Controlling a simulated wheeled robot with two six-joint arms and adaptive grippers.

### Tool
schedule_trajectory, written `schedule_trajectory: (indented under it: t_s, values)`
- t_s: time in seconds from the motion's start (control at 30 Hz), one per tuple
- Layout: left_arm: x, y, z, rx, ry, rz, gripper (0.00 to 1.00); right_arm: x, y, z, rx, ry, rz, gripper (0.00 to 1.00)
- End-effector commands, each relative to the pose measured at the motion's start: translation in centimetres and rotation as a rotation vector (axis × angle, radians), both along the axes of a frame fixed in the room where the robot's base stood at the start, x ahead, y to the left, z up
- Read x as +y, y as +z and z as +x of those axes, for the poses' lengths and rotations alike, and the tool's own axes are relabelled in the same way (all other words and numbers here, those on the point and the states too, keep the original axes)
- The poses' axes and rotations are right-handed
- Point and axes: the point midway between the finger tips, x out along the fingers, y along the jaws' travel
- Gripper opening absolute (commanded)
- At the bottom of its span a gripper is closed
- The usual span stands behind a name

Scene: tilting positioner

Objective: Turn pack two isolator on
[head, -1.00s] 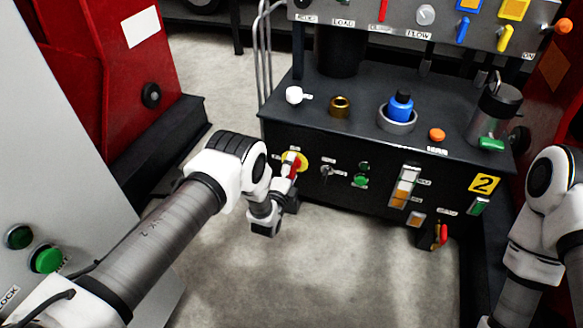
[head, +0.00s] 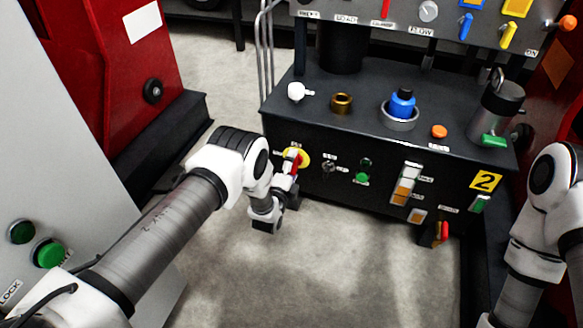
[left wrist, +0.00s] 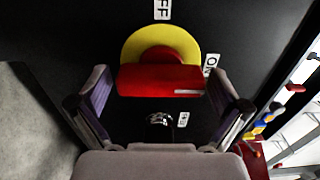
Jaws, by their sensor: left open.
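The pack two isolator is a red handle (left wrist: 160,80) on a yellow disc (left wrist: 182,42), on the dark front panel marked 2. In the left wrist view, an OFF label (left wrist: 162,9) is above the disc and an ON label (left wrist: 211,64) is at its right. The handle lies crosswise there, with a white mark toward its right end. In the head view, the yellow disc (head: 303,158) is partly hidden by the handle and my wrist. My left gripper (left wrist: 158,88) is open, with one finger on each side of the handle; I cannot tell whether they touch it. My right gripper is out of view.
The shelf above carries a white valve (head: 296,91), a brass fitting (head: 342,103) and a blue cap (head: 402,104). The floor (head: 330,270) in front is clear.

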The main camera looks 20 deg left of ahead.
Motion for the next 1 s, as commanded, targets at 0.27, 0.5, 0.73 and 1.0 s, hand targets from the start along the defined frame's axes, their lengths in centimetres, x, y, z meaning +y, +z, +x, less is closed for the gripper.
schedule_trajectory:
  t_s: [0.27, 0.5, 0.73, 1.0]
  values:
    - [0.1, -0.1, -4.6, 0.005, 0.000, 0.000, 1.00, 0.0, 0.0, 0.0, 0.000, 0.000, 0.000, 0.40]
    - [0.3, -0.1, -10.4, 0.004, 0.000, 0.001, 1.00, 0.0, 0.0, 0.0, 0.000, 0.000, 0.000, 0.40]
    - [0.4, 0.0, -12.0, 0.001, 0.000, 0.001, 1.00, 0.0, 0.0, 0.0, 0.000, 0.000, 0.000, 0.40]
    - [0.4, 0.0, -11.9, 0.001, 0.000, 0.000, 1.00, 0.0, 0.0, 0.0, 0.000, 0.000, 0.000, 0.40]
